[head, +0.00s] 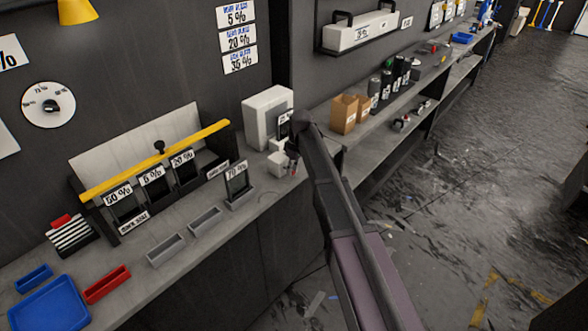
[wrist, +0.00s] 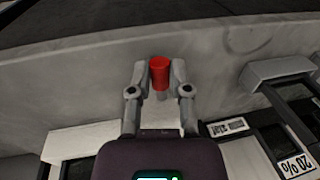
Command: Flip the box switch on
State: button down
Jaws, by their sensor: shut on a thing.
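A white box (head: 268,117) stands on the counter against the wall. It also shows at the lower left of the wrist view (wrist: 65,145), partly behind my gripper. I cannot make out a switch lever on it. I cannot tell whether the cylinder touches the counter.
A framed sample in a grey holder (head: 240,200) stands left of my gripper. Brown boxes (head: 344,113) stand to its right. A yellow bar (head: 155,160) crosses a rack of samples. Grey trays (head: 166,250) and a blue tray (head: 50,306) lie further left.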

jog(key=shift+w+a+r+g+h, duration=0.1)
jog(key=shift+a+r+g+h, duration=0.2)
jog(key=shift+g+h, duration=0.5)
jog(key=shift+w+a+r+g+h, duration=0.1)
jog(key=shift+r+g+h, duration=0.25)
jog(key=shift+g+h, duration=0.45)
jog(key=c, duration=0.6)
grip_release()
jog(key=shift+r, duration=0.2)
